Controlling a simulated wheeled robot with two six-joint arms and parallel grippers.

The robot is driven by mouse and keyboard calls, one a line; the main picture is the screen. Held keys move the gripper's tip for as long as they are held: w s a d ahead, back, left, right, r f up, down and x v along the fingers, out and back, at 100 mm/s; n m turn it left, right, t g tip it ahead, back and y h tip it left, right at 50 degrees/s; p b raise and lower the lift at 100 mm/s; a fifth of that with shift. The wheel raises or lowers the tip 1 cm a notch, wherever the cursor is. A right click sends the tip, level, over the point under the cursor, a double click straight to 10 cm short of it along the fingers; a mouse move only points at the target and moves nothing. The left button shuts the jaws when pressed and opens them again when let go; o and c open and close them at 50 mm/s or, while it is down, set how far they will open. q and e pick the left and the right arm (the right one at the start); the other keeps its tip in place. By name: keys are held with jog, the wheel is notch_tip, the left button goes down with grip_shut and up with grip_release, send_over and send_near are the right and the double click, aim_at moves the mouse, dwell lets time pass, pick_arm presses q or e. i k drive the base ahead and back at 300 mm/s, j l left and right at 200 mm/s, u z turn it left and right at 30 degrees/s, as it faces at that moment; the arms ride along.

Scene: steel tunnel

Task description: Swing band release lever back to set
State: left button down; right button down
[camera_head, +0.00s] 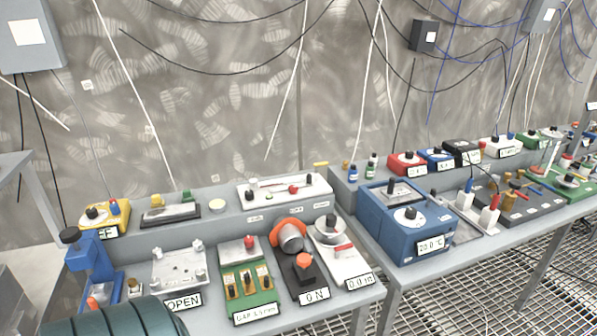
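I cannot tell for sure which part is the band release lever. A red lever (343,247) lies on the white device (350,266) at the front right of the near bench, with a dark knob on a round dial above it and a display whose text is too small to read surely. A silver clear-topped plate (178,268) with several small posts stands behind a label reading OPEN (183,302). A blue press-like device (92,262) with a black knob stands at the left. Neither of my grippers shows in the view.
A blue box (405,222) reads 20.0 °C. A dark green ridged cylinder (120,322) blocks the lower left. The far bench is crowded.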

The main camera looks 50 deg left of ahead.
aim_at(307, 248)
jog(key=u, duration=1.6)
jog(key=j+u, duration=0.25)
jog(key=i+j+u, duration=0.1)
jog(key=j+u, duration=0.15)
jog(key=j, duration=0.1)
